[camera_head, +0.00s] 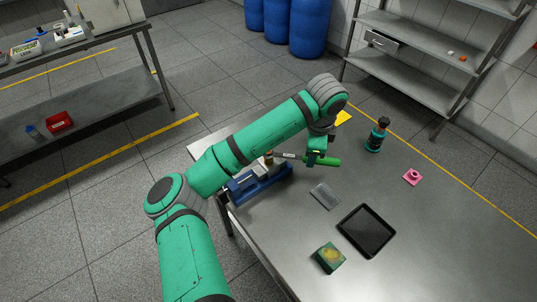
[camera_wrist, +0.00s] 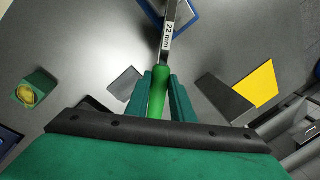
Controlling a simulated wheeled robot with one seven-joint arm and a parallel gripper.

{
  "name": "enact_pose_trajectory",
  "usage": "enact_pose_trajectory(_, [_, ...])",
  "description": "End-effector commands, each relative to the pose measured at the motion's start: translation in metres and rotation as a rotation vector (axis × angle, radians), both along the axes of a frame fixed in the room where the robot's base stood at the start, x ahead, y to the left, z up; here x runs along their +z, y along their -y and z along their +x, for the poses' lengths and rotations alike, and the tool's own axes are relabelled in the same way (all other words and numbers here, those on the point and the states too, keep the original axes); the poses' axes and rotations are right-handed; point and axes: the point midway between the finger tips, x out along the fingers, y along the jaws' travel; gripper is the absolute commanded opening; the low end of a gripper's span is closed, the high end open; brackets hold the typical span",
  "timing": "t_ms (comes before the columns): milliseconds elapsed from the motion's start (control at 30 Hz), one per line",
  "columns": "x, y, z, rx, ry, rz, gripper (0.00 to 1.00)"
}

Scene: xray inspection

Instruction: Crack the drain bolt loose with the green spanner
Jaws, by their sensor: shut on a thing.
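The green spanner's handle (camera_head: 329,161) is held in my gripper (camera_head: 318,156), above the table near its far left side. In the wrist view the green spanner (camera_wrist: 158,88) runs up between the fingers of my gripper (camera_wrist: 160,76), with a "22 mm" label on its grey shaft. Its shaft points left toward a blue fixture (camera_head: 262,186) holding a pale block, with a small brown-orange part (camera_head: 268,156) on top. The blue fixture also shows at the top of the wrist view (camera_wrist: 184,16). The spanner's head and the drain bolt cannot be made out clearly.
A steel shelf (camera_head: 415,60) stands behind. The table's right part is clear.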

Motion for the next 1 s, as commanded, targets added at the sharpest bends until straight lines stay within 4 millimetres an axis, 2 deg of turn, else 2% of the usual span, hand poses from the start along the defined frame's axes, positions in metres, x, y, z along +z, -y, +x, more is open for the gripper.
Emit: enact_pose_trajectory(1000, [0.0084,-0.0009,0.0003,0.003,0.002,0.002,0.0])
